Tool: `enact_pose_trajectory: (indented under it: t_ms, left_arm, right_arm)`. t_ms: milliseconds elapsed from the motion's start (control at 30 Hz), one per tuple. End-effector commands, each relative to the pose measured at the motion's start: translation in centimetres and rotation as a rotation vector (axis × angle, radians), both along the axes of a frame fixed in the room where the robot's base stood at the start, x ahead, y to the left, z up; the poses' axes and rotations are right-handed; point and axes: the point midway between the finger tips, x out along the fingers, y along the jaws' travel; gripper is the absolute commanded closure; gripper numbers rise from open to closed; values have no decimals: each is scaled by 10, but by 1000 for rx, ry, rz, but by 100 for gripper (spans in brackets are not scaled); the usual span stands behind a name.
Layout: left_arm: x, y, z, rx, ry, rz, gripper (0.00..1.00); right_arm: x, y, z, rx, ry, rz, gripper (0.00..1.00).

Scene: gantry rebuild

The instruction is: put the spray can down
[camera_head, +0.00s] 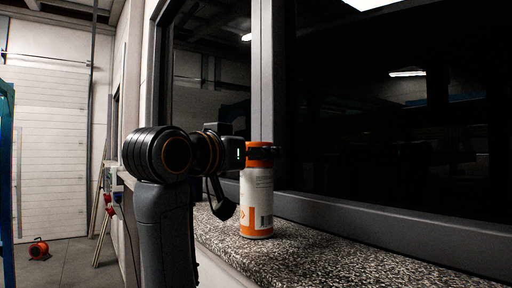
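The spray can (257,200) is white with orange bands at its top and bottom and is upright. Its base is at the granite-look window sill (330,258); I cannot tell for sure whether it touches or hovers just above. My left gripper (264,153) reaches in from the left at the can's upper end. A dark finger lies across the orange top, and the gripper looks shut on the can. The far finger is hidden. My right gripper is not in view.
A window frame (400,236) with dark glass runs close behind the sill. The sill right of the can is bare. At the left are a white roller door (54,150), a leaning ladder (100,205) and an orange-red machine (39,249) on the floor.

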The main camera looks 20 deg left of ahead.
Motion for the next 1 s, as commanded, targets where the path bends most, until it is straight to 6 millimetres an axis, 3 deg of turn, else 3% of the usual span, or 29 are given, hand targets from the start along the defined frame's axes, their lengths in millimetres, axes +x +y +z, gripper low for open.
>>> enact_pose_trajectory:
  t_ms: [400, 433, 500, 933, 1000]
  left_arm:
    - [-1, 0, -6, -1, -3, 0, 100]
    - [0, 0, -5, 0, -1, 0, 34]
    - [0, 0, -4, 0, -1, 0, 20]
    - [0, 0, 2, -1, -1, 0, 17]
    - [-9, 3, -3, -1, -5, 1, 17]
  right_arm:
    - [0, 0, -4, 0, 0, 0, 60]
    - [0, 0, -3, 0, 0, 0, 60]
    - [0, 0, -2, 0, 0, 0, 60]
    - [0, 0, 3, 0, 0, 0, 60]
    - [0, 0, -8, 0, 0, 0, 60]
